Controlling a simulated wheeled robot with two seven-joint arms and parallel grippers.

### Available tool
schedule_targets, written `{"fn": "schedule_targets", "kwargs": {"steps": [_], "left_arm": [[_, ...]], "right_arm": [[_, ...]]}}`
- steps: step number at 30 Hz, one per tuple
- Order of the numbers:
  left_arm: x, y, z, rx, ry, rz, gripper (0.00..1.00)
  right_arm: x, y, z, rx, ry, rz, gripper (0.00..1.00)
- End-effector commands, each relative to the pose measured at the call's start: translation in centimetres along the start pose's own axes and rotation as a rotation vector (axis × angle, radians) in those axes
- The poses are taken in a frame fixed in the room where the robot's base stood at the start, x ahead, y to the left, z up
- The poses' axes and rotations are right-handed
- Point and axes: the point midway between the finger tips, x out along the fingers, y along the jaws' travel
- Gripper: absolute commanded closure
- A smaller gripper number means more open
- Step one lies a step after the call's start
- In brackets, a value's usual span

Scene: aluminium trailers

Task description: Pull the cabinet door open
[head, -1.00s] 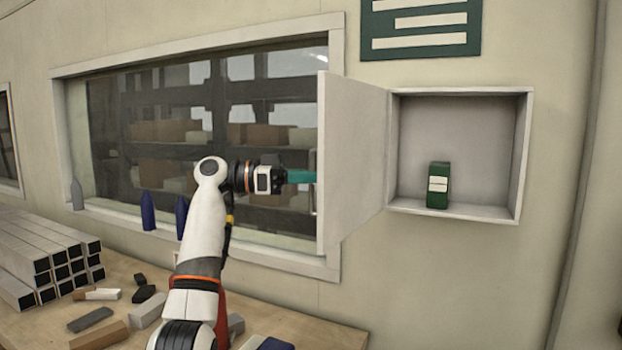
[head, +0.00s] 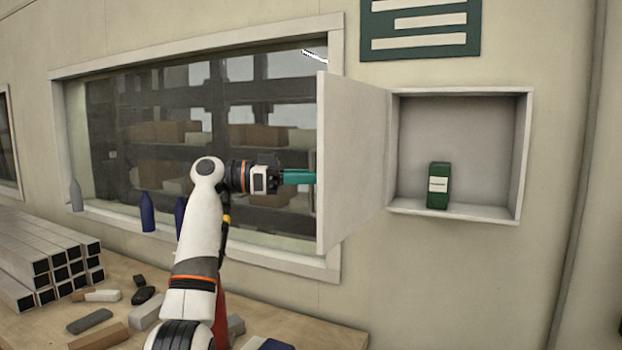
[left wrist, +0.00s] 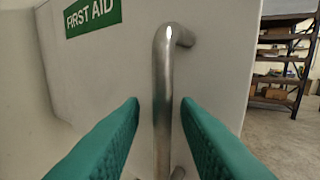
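The white cabinet door (head: 351,160) stands swung wide open on its hinge at the cabinet's left edge. The wall cabinet (head: 526,150) shows its inside, with a green box (head: 438,186) standing on its floor. My left gripper (head: 314,177) is at the door's free edge, its teal fingertips partly hidden behind the door. In the left wrist view, the metal bar handle (left wrist: 162,100) runs between the two teal fingers (left wrist: 160,105), with a gap on each side. The fingers are open. A green FIRST AID label (left wrist: 92,16) is on the door's outer face. My right gripper is not in view.
A window (head: 230,130) with a wide frame is behind my left arm, with bottles (head: 148,212) on its sill. A workbench (head: 310,335) below holds stacked metal tubes (head: 40,255) and loose blocks. The wall below the cabinet is clear.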

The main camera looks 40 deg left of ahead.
Motion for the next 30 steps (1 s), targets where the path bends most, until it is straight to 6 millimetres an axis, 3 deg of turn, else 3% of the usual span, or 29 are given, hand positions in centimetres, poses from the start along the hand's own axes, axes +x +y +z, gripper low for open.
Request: {"fn": "schedule_targets", "kwargs": {"steps": [15, 21, 30], "left_arm": [[-9.8, 0.1, -0.1, -0.001, 0.000, 0.003, 0.71], [-11.2, 0.0, -0.1, -0.001, 0.001, 0.001, 0.71], [-11.2, 0.0, -0.1, -0.001, 0.001, 0.001, 0.71]], "right_arm": [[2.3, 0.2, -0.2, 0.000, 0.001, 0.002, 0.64], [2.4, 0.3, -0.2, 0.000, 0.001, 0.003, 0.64], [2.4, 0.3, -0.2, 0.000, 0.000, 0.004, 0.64]]}}
